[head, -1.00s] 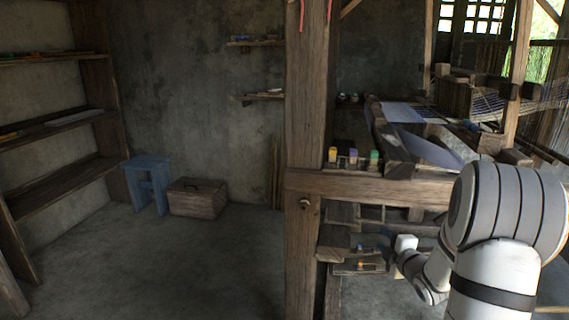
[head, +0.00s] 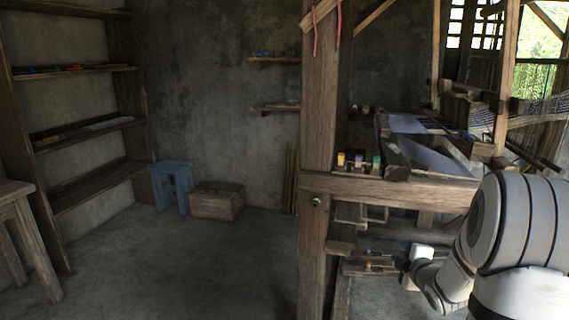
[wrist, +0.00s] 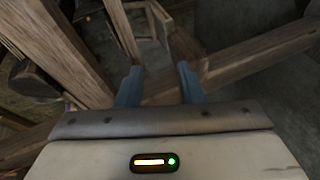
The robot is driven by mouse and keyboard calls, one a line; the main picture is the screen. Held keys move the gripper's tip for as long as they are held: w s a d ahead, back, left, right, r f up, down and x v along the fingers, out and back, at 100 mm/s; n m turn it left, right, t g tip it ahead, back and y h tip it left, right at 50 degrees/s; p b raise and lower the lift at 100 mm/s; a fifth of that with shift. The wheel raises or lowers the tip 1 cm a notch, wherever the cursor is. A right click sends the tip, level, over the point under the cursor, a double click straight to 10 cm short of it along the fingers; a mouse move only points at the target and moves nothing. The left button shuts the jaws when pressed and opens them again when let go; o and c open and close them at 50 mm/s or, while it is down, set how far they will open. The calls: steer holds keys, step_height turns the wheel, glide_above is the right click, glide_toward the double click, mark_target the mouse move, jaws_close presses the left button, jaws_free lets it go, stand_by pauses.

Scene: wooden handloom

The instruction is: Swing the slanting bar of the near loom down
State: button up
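The near loom's wooden frame (head: 400,190) stands at the right in the head view, with a thick upright post and a level beam. A short dark slanting piece (head: 392,155) rises above that beam beside the cloth. I cannot tell whether it is the slanting bar. My gripper (wrist: 160,84) shows in the wrist view as two blue fingers, apart, with nothing held between them. Wooden beams (wrist: 265,50) pass behind and beside the fingers there; contact cannot be seen. In the head view my arm is at the lower right, and the fingers cannot be made out.
A blue stool (head: 171,186) and a wooden box (head: 216,200) stand by the back wall. Shelves (head: 95,185) line the left, with a wooden stand (head: 22,235) in front. Small colored spools (head: 358,161) sit on the loom beam. The floor left of the post is clear.

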steer(key=s+a+r+m+g+h+p, duration=0.25)
steer(key=s+r+m+p, duration=0.2)
steer(key=r+p, duration=0.35)
steer(key=s+a+r+m+g+h+p, duration=0.1)
steer(key=s+a+r+m+g+p, duration=0.35)
steer(key=r, duration=0.45)
steer(key=s+a+r+m+g+y+p, duration=0.1)
steer(key=s+a+r+m+g+p, duration=0.1)
steer(key=s, duration=0.9)
steer(key=s+a+r+m+g+y+p, duration=0.1)
steer(key=s+a+r+m+g+p, duration=0.2)
steer(key=s+a+r+m+p, duration=0.2)
steer(key=s+a+r+p, duration=0.2)
steer(key=s+r+p, duration=0.2)
steer(key=s+p, duration=0.1)
steer(key=shift+s+a+r, duration=0.15)
steer(key=shift+s+a, duration=0.1)
steer(key=shift+s, duration=0.5)
steer(key=shift+y, duration=0.25)
